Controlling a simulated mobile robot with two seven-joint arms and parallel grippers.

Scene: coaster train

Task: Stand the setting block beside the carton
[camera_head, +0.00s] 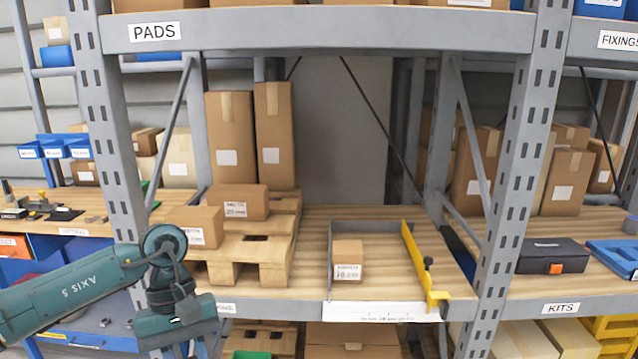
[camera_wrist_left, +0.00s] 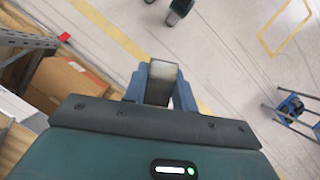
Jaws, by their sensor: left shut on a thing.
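My left gripper (camera_wrist_left: 160,88) is shut on a grey block (camera_wrist_left: 163,70), which sits between its two blue fingers in the left wrist view. In the head view the left gripper (camera_head: 182,346) hangs in front of the shelf's front edge at lower left; its fingertips and the block are cut off below. A small brown carton (camera_head: 348,253) with a white label stands on the wooden shelf in the middle bay, well to the right of the gripper. My right gripper is in neither view.
A yellow rail (camera_head: 418,255) with a dark knob stands right of the carton, and a thin grey fence (camera_head: 330,245) stands left. A white scale strip (camera_head: 375,312) runs along the front edge. A pallet (camera_head: 240,262) with boxes is at left. Shelf uprights (camera_head: 508,170) flank the bay.

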